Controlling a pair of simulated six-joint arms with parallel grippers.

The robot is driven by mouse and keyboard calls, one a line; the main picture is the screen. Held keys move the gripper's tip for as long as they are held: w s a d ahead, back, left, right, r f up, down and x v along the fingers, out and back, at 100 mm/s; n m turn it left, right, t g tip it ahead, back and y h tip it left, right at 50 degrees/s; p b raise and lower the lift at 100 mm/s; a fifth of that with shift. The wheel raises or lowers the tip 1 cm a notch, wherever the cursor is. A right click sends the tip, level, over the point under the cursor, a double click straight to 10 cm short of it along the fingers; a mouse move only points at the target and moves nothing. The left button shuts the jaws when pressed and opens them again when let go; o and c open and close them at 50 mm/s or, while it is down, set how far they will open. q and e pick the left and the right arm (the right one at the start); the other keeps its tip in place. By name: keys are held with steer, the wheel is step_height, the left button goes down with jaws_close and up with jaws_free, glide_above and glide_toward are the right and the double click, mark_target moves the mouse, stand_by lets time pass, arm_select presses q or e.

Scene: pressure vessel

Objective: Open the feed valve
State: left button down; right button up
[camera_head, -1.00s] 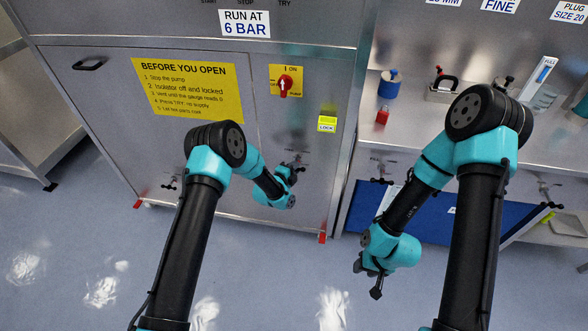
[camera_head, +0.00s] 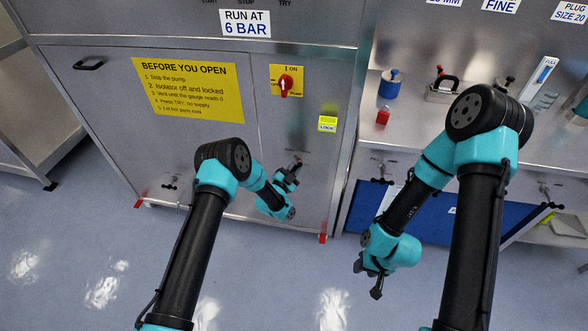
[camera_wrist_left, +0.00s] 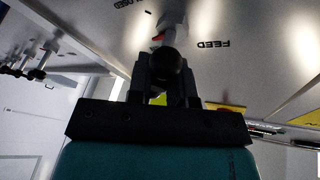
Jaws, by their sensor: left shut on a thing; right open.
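The feed valve sits on the front of the steel cabinet, under a FEED label (camera_wrist_left: 212,43) that reads upside down in the left wrist view. My left gripper (camera_head: 294,167) is at the valve in the head view. In the left wrist view its fingers (camera_wrist_left: 166,80) are closed around a dark round knob (camera_wrist_left: 168,62), the end of the valve's handle. A small red part shows just behind the knob. The rest of the handle is largely hidden by the fingers. My right gripper (camera_head: 368,278) is open and empty, low in front of the bench.
The pump isolator (camera_head: 285,85) with a red knob and a yellow LOCK tag (camera_head: 327,123) are above the valve.

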arm_select(q)
steer(key=n, duration=0.1)
steer(key=n+t, duration=0.1)
steer(key=n, duration=0.2)
steer(key=shift+s+d+f+t+y, duration=0.25)
steer(key=shift+f+t+y, duration=0.05)
steer(key=shift+f+t, duration=0.1)
steer(key=shift+d+r+n+t+y, duration=0.1)
steer(key=shift+n+t+y, duration=0.35)
steer(key=shift+n, duration=0.95)
steer(key=shift+r+n+t+y, duration=0.1)
steer(key=shift+n+t+y, duration=0.3)
steer(key=shift+n, duration=1)
steer(key=c, duration=1.1)
jaws_free()
steer(key=shift+w+r+t, duration=0.1)
steer(key=shift+t, duration=0.15)
steer(key=shift+c, duration=0.2)
